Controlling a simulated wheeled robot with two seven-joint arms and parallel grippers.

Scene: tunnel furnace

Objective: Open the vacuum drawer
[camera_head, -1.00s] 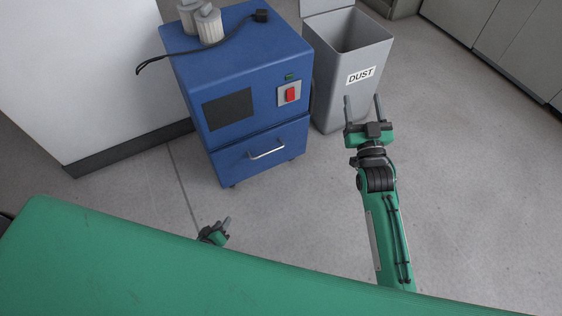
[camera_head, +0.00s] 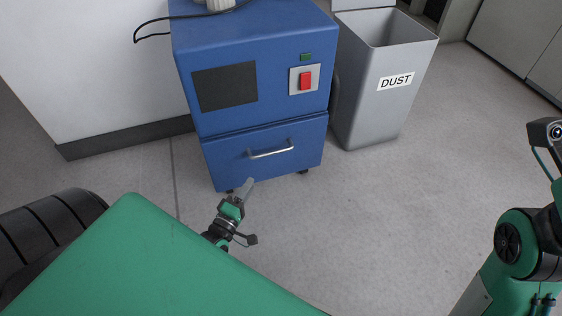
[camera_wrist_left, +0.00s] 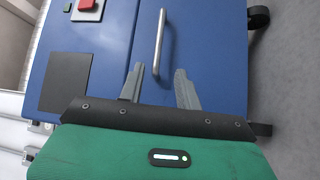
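The blue vacuum unit (camera_head: 275,75) stands on the floor. Its lower drawer (camera_head: 225,160) looks shut, with a silver bar handle (camera_head: 270,153) on its front. My left gripper (camera_head: 246,188) is low in front of the drawer, below and left of the handle. In the left wrist view its two fingers (camera_wrist_left: 160,84) are apart and empty. The handle (camera_wrist_left: 161,42) lies just beyond the fingertips there, roughly in line with the gap; I cannot tell the exact distance. Part of my right arm shows at the right edge of the head view, but its fingers are out of frame.
A grey dust bin (camera_head: 375,110) stands right of the vacuum unit. A red switch (camera_head: 306,80) and a dark panel (camera_head: 225,87) are on the unit's upper front. A black cable (camera_head: 160,27) hangs at its left. The floor in front is clear.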

